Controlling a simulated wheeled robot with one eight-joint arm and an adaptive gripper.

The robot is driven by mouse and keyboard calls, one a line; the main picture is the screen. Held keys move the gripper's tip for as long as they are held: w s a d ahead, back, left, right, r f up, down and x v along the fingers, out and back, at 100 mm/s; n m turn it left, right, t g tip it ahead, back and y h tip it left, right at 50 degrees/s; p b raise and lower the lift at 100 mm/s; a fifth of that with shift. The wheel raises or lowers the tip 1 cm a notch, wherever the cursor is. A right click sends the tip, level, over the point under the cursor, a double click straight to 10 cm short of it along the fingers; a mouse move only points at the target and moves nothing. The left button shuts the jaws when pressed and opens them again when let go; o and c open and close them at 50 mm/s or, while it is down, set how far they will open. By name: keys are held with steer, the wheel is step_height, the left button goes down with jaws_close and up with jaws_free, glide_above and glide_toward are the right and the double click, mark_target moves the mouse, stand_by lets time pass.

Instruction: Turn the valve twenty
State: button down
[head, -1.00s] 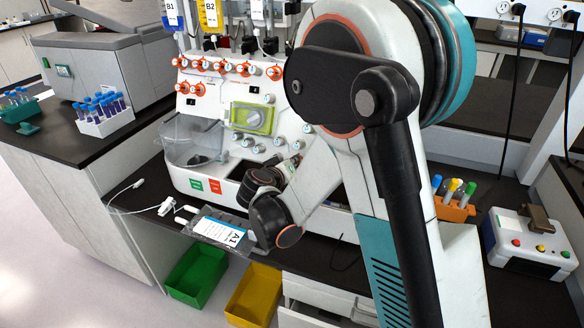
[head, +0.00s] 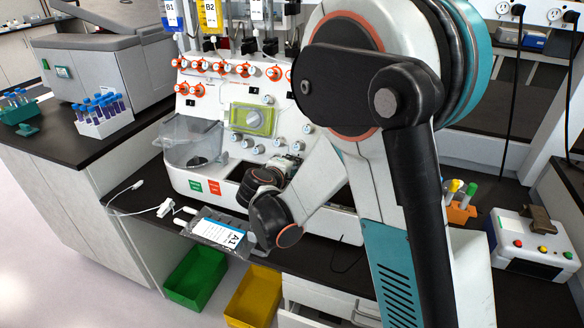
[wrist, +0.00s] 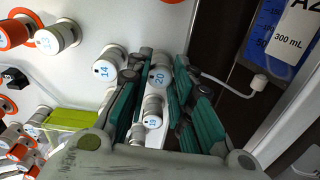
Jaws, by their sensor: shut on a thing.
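The valve twenty (wrist: 160,75) is a white round knob marked 20 on the processor's white front panel. In the wrist view, my gripper (wrist: 157,66) has its green-padded fingers on either side of this knob, closed on it. Another white knob marked 19 (wrist: 153,121) is close by, also between the fingers lower in the picture. Knob 14 (wrist: 103,71) is just left of the left finger. In the head view, my gripper (head: 289,165) is at the lower right of the cell processor (head: 212,110); my arm hides the valve there.
A bag labelled A1 (head: 222,235) lies at the counter's front edge. A green bin (head: 196,280) and a yellow bin (head: 252,298) are below. An orange tube rack (head: 461,211) stands right.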

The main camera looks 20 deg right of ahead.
steer(key=shift+n, duration=0.6)
steer(key=c, duration=1.4)
jaws_free()
steer(key=v, duration=1.2)
